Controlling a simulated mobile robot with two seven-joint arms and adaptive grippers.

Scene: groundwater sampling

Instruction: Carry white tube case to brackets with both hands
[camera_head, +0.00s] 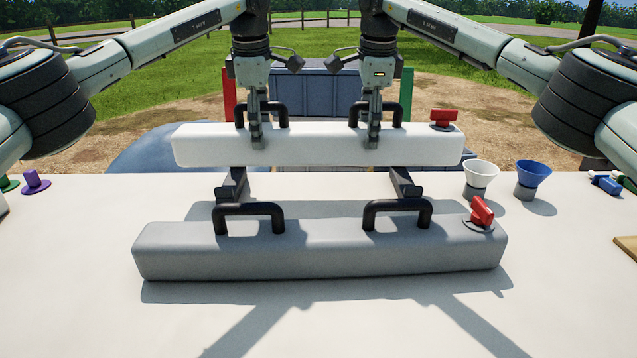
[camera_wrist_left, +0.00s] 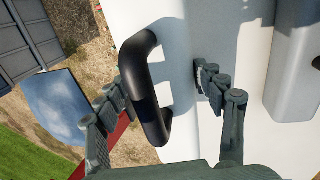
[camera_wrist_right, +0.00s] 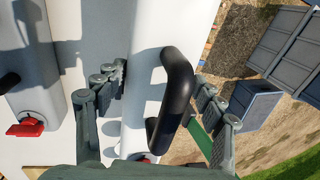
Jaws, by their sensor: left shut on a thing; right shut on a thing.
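The white tube case (camera_head: 320,150) lies level across the far edge of the table, with two black handles and a red valve (camera_head: 444,117) at its right end. My left gripper (camera_head: 257,140) is shut on its left handle (camera_wrist_left: 140,75). My right gripper (camera_head: 373,140) is shut on its right handle (camera_head: 394,108), which also shows between the fingers in the right wrist view (camera_wrist_right: 178,85). The dark left bracket (camera_head: 232,186) and right bracket (camera_head: 405,184) stick out toward me below the case. Their far parts are hidden, and I cannot tell whether the case touches them.
A grey tube case (camera_head: 320,262) with black handles and a red valve (camera_head: 481,211) lies in front of the brackets. A white funnel (camera_head: 481,174) and a blue funnel (camera_head: 532,176) stand to the right. The table front (camera_head: 100,320) is clear.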

